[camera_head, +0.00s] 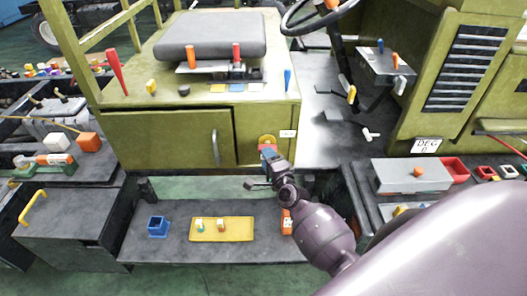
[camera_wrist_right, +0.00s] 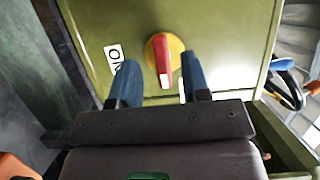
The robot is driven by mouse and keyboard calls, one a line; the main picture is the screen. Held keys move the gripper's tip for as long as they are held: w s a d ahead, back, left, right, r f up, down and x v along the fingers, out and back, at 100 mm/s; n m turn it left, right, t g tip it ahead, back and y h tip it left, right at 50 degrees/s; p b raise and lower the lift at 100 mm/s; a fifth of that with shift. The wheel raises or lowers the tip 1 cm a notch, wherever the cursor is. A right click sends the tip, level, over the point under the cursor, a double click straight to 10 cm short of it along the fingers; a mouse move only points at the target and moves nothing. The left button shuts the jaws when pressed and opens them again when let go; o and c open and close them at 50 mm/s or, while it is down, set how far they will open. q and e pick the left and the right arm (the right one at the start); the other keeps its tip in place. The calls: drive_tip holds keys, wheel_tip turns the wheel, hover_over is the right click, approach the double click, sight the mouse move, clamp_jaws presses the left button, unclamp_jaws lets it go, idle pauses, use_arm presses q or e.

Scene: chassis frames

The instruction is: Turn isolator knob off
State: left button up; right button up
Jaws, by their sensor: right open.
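The isolator knob is a red bar handle on a round yellow plate (camera_wrist_right: 175,45), fixed to the green cabinet front. The red handle (camera_wrist_right: 163,66) points nearly straight down in the right wrist view. A white label (camera_wrist_right: 115,55) reading "ON" sits left of the plate in that view. My right gripper (camera_wrist_right: 160,78) is open, its two blue fingers on either side of the handle with visible gaps; I see no contact. In the head view, the right gripper (camera_head: 268,152) is just below the yellow plate (camera_head: 267,139) and partly covers the knob. My left gripper is out of view.
A cabinet door with a handle (camera_head: 215,147) is left of the knob. Below stands a dark bench (camera_head: 180,247) with a yellow tray (camera_head: 235,238) and a blue box (camera_head: 158,227). Red and orange levers and a seat (camera_head: 210,35) are above. A grey box (camera_head: 410,176) is right.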

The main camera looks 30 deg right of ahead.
drive_tip(key=shift+s+a, duration=0.15)
drive_tip(key=shift+s, duration=0.8)
drive_tip(key=shift+s+a, duration=0.2)
drive_tip(key=shift+s, duration=0.8)
drive_tip(key=shift+s+a, duration=0.15)
drive_tip(key=shift+s, duration=0.8)
drive_tip(key=s+a+f+n+g+y, duration=0.1)
drive_tip(key=s+a+f+n+g, duration=0.2)
drive_tip(key=s+n, duration=0.6)
drive_tip(key=s+a+f+n+g+y, duration=0.1)
drive_tip(key=s+a+f+n+g, duration=0.2)
drive_tip(key=s+n, duration=0.7)
drive_tip(key=shift+s+a+f+n+y, duration=0.3)
drive_tip(key=shift+a+f+n, duration=0.25)
drive_tip(key=shift+f+n, duration=0.25)
